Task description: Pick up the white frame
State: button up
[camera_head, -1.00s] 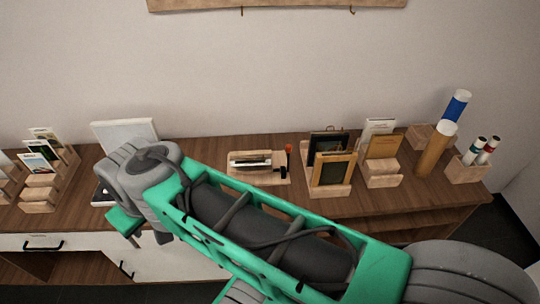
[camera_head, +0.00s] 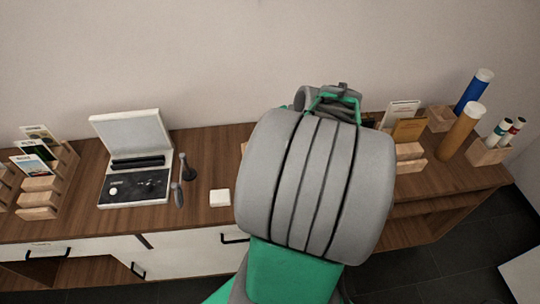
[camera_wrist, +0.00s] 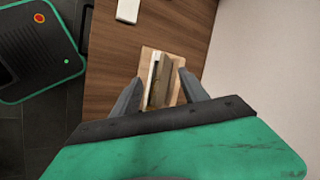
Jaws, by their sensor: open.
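In the wrist view my gripper (camera_wrist: 160,88) is open, with its two dark fingers on either side of a small wooden holder (camera_wrist: 149,53). Upright flat pieces stand in the holder. One shows a thin pale edge (camera_wrist: 153,74) that may be the white frame, but I cannot tell for sure. A brown-grey piece (camera_wrist: 166,75) stands beside it. The fingers appear apart from these pieces; their exact height above them is unclear. In the head view my arm covers this part of the table, and no white frame is clearly visible there.
The wooden table (camera_head: 215,150) stands against the wall. An open white case (camera_head: 135,150), two dark tools (camera_head: 183,170) and a white block (camera_head: 220,197) are left of my arm. Card holders (camera_head: 410,150) and tubes (camera_head: 460,130) stand on the right.

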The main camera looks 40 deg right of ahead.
jog(key=s+d+f+m+t, duration=0.1)
jog(key=s+d+f+m, duration=0.15)
jog(key=d+m, duration=0.25)
jog(key=x, duration=0.5)
jog(key=shift+w+d+f+p, duration=0.15)
jog(key=shift+w+d+p, duration=0.05)
jog(key=shift+w+p, duration=0.15)
jog(key=p+x, duration=0.1)
jog(key=x, duration=0.4)
jog(key=shift+d+f, duration=0.1)
jog(key=shift+f, duration=0.25)
grip_shut()
